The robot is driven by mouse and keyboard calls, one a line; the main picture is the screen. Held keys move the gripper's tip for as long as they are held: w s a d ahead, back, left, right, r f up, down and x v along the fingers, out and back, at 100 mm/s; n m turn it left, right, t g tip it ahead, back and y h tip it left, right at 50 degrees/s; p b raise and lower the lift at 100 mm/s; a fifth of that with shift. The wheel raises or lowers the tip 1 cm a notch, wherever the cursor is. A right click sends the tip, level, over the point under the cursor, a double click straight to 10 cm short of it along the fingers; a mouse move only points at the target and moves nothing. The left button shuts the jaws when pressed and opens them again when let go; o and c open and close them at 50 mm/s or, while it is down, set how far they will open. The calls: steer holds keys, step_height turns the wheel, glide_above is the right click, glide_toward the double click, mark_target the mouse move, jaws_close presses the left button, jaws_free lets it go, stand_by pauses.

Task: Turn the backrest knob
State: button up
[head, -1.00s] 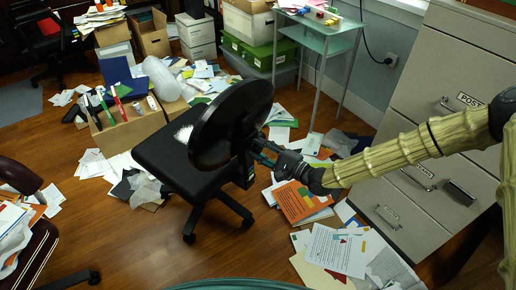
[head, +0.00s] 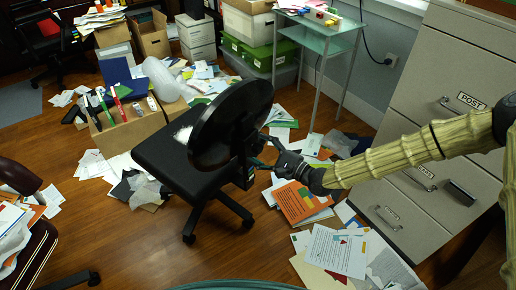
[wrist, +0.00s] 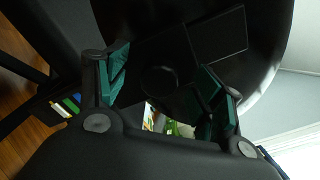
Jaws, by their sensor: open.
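The black office chair has a round backrest (head: 228,122) above a dark square seat (head: 178,150). My gripper (head: 263,150) is behind the backrest, on its right side in the head view. In the wrist view the back of the backrest (wrist: 262,70) fills the upper part. A dark round knob (wrist: 159,81) shows faintly on its bracket, between my teal-padded fingers. My gripper (wrist: 165,86) is open, one finger on each side of the knob. I cannot tell if either finger touches it. The knob is not clear in the head view.
Papers and an orange booklet (head: 303,203) cover the floor below my arm. A grey filing cabinet (head: 440,90) stands at the right, a glass side table (head: 318,42) behind. A cardboard box (head: 125,128) lies left of the chair.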

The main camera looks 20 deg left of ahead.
mark_target(261, 150)
steer(key=shift+d, duration=0.1)
steer(key=shift+p+v, duration=0.3)
steer(key=shift+v, duration=2.6)
